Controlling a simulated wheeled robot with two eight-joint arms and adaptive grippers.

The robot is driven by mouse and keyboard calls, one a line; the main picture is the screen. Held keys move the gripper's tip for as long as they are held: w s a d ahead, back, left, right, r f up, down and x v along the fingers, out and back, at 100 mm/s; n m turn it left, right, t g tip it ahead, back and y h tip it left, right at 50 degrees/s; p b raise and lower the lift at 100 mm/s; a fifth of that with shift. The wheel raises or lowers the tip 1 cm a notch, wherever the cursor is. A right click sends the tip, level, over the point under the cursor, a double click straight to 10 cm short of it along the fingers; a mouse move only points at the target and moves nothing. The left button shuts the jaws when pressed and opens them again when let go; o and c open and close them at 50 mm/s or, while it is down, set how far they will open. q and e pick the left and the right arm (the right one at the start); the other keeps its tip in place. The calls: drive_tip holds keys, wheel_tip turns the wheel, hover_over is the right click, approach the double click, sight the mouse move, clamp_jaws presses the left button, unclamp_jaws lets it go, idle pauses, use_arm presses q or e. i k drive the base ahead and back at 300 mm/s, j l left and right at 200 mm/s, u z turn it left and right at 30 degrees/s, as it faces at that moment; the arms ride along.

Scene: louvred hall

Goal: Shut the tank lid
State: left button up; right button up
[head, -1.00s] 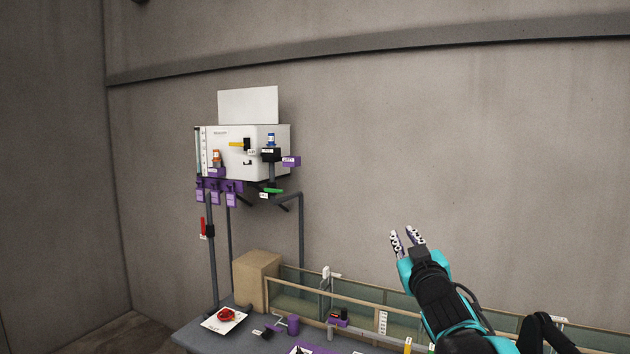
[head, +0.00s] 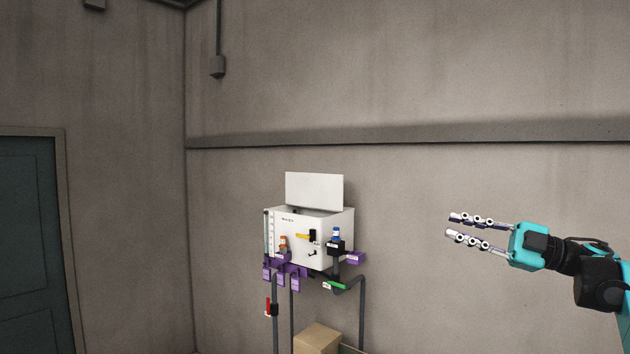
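The white tank (head: 290,233) hangs on the wall in the middle of the head view, with pipes below it. Its flat white lid (head: 314,190) stands upright at the back edge, so the tank is open. My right gripper (head: 449,227) is to the right of the tank, apart from it, with its fingers pointing left toward it. The two fingers are spread with nothing between them. My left gripper is out of the picture.
A cardboard-coloured box (head: 317,340) stands below. A dark door (head: 35,240) is at far left. The wall between tank and gripper is clear.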

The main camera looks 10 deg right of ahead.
sight(316, 190)
drive_tip(key=i+u, duration=0.1)
drive_tip(key=i, duration=0.75)
drive_tip(key=i+l+u, duration=0.1)
drive_tip(key=i, duration=0.75)
drive_tip(key=i+z, duration=0.1)
drive_tip(key=i, duration=0.5)
drive_tip(key=i+j+z, duration=0.1)
drive_tip(key=i, duration=0.5)
drive_tip(key=i+l+u, duration=0.1)
drive_tip(key=i, duration=0.5)
